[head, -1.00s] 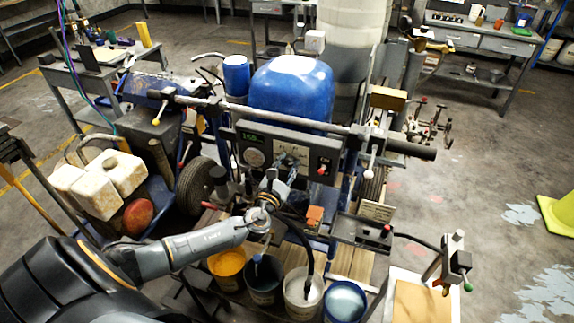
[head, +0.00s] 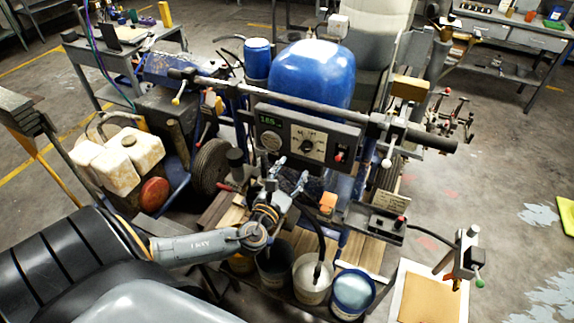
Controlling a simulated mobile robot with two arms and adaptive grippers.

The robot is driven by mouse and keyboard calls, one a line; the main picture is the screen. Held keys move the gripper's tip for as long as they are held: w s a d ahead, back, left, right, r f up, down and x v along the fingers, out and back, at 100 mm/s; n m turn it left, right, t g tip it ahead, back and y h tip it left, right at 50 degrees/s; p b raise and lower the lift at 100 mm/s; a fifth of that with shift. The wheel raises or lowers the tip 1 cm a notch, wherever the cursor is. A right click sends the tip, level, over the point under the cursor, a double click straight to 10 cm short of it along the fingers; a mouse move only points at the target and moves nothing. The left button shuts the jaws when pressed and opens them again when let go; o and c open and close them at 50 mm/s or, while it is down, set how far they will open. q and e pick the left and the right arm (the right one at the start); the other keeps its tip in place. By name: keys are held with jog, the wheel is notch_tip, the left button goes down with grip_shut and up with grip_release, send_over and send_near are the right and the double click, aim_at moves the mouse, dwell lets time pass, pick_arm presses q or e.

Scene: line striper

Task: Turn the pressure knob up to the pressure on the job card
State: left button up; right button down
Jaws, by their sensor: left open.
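The pressure knob (head: 308,147) is a dark round knob on a pale square dial plate, on the front of the machine's grey control panel (head: 345,141). A green digital display (head: 271,122) is lit at the panel's upper left; its digits look like about 165, but are too small to be sure. My left gripper (head: 291,169) is open and empty, below and slightly left of the knob and apart from it. The knob is in plain sight. I cannot pick out a readable job card. My right gripper is not in view.
A round gauge (head: 271,141) and a red switch (head: 339,156) flank the knob. A long handlebar (head: 290,100) crosses above the panel, before a blue tank (head: 312,72). Open buckets (head: 311,279) stand below my gripper. A black box (head: 376,222) sits at the right.

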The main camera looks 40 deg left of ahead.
pick_arm(q)
jog(key=shift+v, duration=1.4)
jog(key=shift+f, duration=0.1)
